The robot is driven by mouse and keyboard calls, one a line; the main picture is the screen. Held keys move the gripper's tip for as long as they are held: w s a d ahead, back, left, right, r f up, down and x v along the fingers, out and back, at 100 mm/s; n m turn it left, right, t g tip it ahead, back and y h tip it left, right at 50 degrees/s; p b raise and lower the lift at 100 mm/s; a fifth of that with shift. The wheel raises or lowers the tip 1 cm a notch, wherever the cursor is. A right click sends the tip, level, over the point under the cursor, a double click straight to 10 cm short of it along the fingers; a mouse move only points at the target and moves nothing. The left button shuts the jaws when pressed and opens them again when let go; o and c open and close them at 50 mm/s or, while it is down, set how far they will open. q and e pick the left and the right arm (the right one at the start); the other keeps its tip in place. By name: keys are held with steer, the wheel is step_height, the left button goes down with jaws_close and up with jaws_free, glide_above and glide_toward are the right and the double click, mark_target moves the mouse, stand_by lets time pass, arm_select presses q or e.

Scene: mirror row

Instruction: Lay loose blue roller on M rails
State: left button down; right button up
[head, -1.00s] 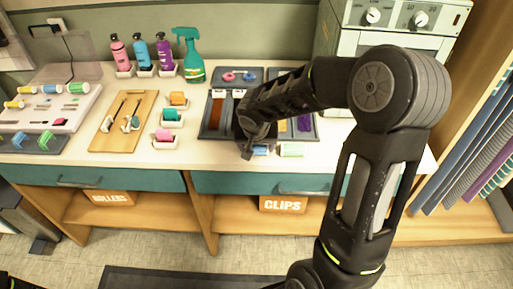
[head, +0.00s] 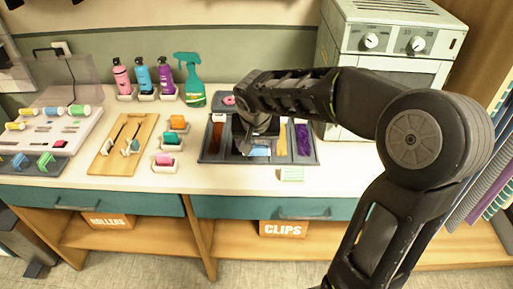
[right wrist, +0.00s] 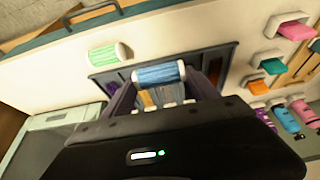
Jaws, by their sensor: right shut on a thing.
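My right gripper (head: 257,146) is shut on the blue roller (head: 260,151), seen small under the wrist in the head view. In the right wrist view the blue roller (right wrist: 158,74) lies across between the two fingers, its white ends showing. It appears held above the dark tray (head: 215,158). A white rack (head: 88,124) at the far left bears several yellow, blue and green rollers. I cannot read any M mark on its rails. My left gripper is out of view.
A green roller (head: 291,174) lies on the counter in front of the tray. Between tray and rack stand small holders with coloured clips (head: 172,138) and a wooden board (head: 122,143). Bottles (head: 166,77) and a spray bottle (head: 190,80) stand behind. A white cabinet (head: 385,60) is at right.

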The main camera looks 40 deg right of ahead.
stand_by(0.4)
steer(key=w+a+f+n+y, duration=0.1)
steer(key=w+a+n, duration=0.1)
steer(key=a, duration=0.6)
steer(key=w+a+n+t+y, duration=0.1)
steer(key=w+a+n, duration=0.1)
steer(key=a+n, duration=0.3)
steer(key=a, duration=0.4)
steer(key=shift+w+f+y, duration=0.2)
steer(key=shift+f+y, duration=0.1)
steer(key=shift+f, duration=0.1)
